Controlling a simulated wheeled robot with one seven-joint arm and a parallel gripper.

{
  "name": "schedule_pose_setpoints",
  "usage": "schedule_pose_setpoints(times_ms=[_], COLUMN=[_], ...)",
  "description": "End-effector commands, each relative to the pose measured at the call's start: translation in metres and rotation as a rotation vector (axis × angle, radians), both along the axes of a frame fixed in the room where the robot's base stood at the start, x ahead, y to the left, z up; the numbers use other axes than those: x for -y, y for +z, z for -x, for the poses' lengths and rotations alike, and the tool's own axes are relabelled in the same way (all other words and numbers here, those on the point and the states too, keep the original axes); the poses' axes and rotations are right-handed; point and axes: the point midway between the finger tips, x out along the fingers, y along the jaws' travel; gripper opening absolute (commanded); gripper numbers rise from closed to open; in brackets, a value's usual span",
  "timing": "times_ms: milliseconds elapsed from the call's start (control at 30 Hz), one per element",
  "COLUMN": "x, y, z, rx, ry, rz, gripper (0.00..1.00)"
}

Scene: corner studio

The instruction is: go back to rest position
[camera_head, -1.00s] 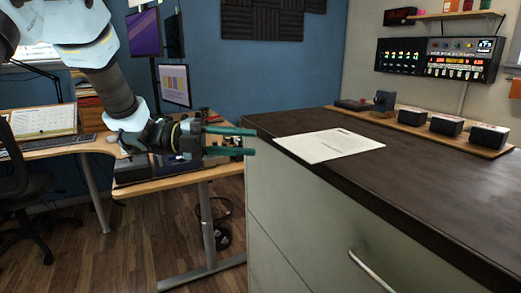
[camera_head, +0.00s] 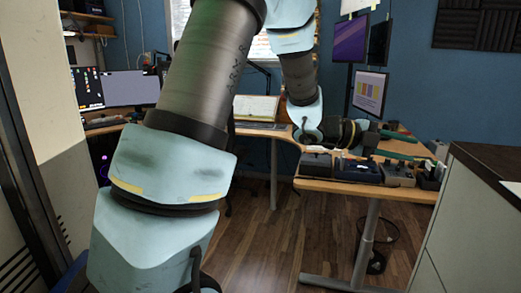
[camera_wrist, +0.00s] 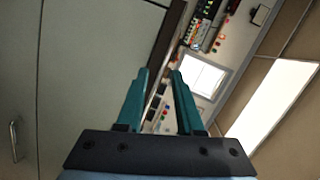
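My gripper (camera_head: 418,148) is at the right of the head view, stretched out to the right over the wooden desk. Its two teal fingers stand apart with nothing visible between them. The wrist view also shows my gripper (camera_wrist: 160,72) with a clear gap between the fingers. My arm is bent and fills much of the middle of the head view.
The wooden desk (camera_head: 395,192) carries dark devices (camera_head: 350,170) under my gripper. A dark-topped cabinet (camera_head: 480,215) stands close at the right. Monitors (camera_head: 130,88) stand at the left back. Wooden floor (camera_head: 290,240) is open between.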

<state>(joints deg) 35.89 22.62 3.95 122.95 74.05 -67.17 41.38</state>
Motion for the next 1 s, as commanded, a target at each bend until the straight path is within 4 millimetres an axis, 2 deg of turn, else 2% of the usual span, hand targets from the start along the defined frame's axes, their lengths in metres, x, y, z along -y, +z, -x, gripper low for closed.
schedule_pose_setpoints(times_ms=[33,100,167,200,267,300,367,400,467,500,600,633,700,800,900,1000], x=[-0.020,-0.051,-0.084,-0.109,-0.148,-0.175,-0.218,-0.246,-0.286,-0.312,-0.364,-0.375,-0.395,-0.409,-0.414,-0.415], y=[-0.001,-0.009,-0.017,-0.023,-0.033,-0.041,-0.053,-0.061,-0.074,-0.083,-0.101,-0.106,-0.114,-0.120,-0.123,-0.124], z=[-0.033,-0.073,-0.101,-0.115,-0.132,-0.139,-0.142,-0.140,-0.129,-0.118,-0.078,-0.064,-0.033,0.004,0.026,0.034], rx=[-0.054,-0.149,-0.240,-0.307,-0.414,-0.491,-0.614,-0.702,-0.842,-0.942,-1.198,-1.273,-1.438,-1.626,-1.739,-1.777], ry=[0.168,0.395,0.583,0.707,0.888,1.008,1.184,1.300,1.470,1.581,1.830,1.895,2.023,2.149,2.213,2.233], rz=[-0.041,-0.095,-0.134,-0.156,-0.186,-0.201,-0.222,-0.232,-0.244,-0.250,-0.257,-0.257,-0.256,-0.256,-0.258,-0.258], gripper=[0.36,0.36,0.36,0.36,0.36,0.36,0.36,0.36,0.36,0.36,0.36,0.36,0.36,0.36,0.36,0.36])
